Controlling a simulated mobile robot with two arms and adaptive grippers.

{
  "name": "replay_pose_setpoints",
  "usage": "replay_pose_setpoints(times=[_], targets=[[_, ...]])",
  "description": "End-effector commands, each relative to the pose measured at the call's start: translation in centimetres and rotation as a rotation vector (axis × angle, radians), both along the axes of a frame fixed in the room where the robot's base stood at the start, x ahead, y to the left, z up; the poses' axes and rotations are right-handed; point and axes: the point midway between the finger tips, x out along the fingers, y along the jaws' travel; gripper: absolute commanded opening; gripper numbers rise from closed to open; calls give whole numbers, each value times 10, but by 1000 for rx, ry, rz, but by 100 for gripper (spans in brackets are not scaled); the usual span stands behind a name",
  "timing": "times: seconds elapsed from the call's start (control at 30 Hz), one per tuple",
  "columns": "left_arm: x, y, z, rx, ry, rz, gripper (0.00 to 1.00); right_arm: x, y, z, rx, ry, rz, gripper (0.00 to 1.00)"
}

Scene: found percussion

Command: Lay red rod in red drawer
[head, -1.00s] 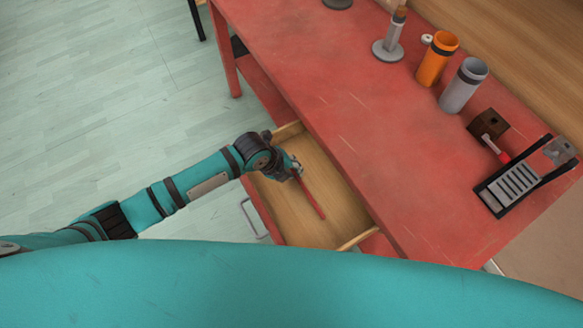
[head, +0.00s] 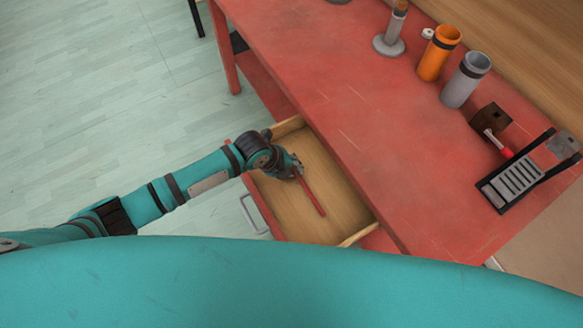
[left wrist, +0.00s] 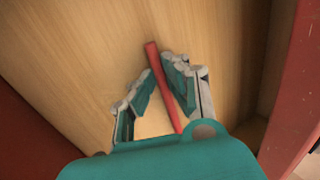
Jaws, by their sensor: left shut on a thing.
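The red rod (head: 312,195) is a thin straight stick, held over the wooden floor of the open red drawer (head: 340,192). My left gripper (head: 297,172) is shut on the rod near one end, inside the drawer's outline. In the left wrist view the rod (left wrist: 164,85) runs between the two fingers (left wrist: 158,68), with the drawer's bare wood floor (left wrist: 90,50) behind it. I cannot tell whether the rod touches the floor. My right gripper is out of view.
The red table (head: 330,100) overhangs the drawer's right side. On it stand an orange cup (head: 437,55), a grey cup (head: 464,82), a grey peg stand (head: 391,40) and a black-framed slatted device (head: 516,183). The drawer's metal handle (head: 252,214) sticks out lower left.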

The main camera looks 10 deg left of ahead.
Motion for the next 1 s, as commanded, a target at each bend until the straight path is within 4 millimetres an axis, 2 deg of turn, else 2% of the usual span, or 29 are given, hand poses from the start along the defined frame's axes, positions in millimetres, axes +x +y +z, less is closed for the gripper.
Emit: replay_pose_setpoints(times=[0.17, 0.2, 0.4, 0.77, 0.87, 1.0], targets=[[-4, 3, -6, 10, 12, 0, 0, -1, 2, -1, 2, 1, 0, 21], [-4, 3, -6, 10, 13, 0, 13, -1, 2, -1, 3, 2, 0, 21], [-4, 3, -6, 9, 12, 0, 38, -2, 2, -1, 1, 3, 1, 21], [-4, 4, 1, 6, 7, 0, 38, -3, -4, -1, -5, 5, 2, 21], [-7, 10, 14, 6, 5, 0, 38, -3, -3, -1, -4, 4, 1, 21], [-14, 21, 40, 8, 3, -1, 38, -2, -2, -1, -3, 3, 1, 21]])
